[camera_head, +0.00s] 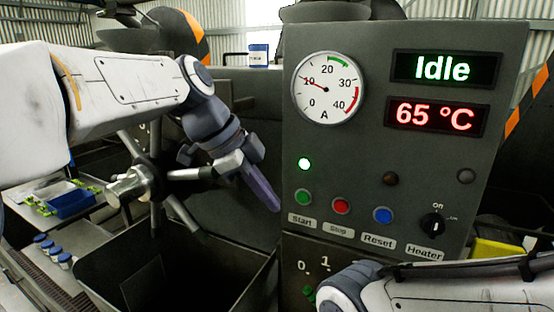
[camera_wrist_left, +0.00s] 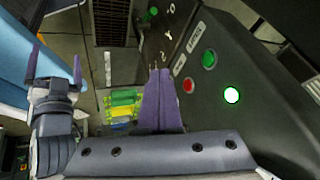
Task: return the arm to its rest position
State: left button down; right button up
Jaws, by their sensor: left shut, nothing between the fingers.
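My left arm (camera_head: 130,85) comes in from the left and reaches across the spoked wheel. My left gripper (camera_head: 276,208) is shut and empty, its purple fingers pointing down toward the left edge of the control panel (camera_head: 410,155). In the left wrist view the same closed fingers (camera_wrist_left: 160,72) show beside the panel's green and red buttons. I cannot tell whether they touch the panel. My right arm (camera_head: 430,290) lies along the bottom right of the head view. My right gripper (camera_wrist_left: 55,64) shows in the left wrist view with its two fingers apart and empty.
The display (camera_head: 444,68) reads "Idle" and the other (camera_head: 436,115) "65 °C". A green lamp (camera_head: 305,164) is lit above the Start button (camera_head: 305,198). The spoked wheel (camera_head: 140,180) stands close under my left arm, above a dark open bin (camera_head: 110,265). Blue-capped jars (camera_head: 52,251) stand left.

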pick_arm(q)
jog(key=s+a+f+n+g+y, duration=0.1)
jog(key=s+f+n+y, duration=0.3)
jog(key=s+f+n, duration=0.7)
jog(key=s+f+g, duration=0.1)
jog(key=s+f, duration=0.9)
jog(key=shift+s+a+f+n+g+y, duration=0.2)
jog(key=shift+s+n+g+y, duration=0.1)
jog(key=shift+s+n+y, duration=0.1)
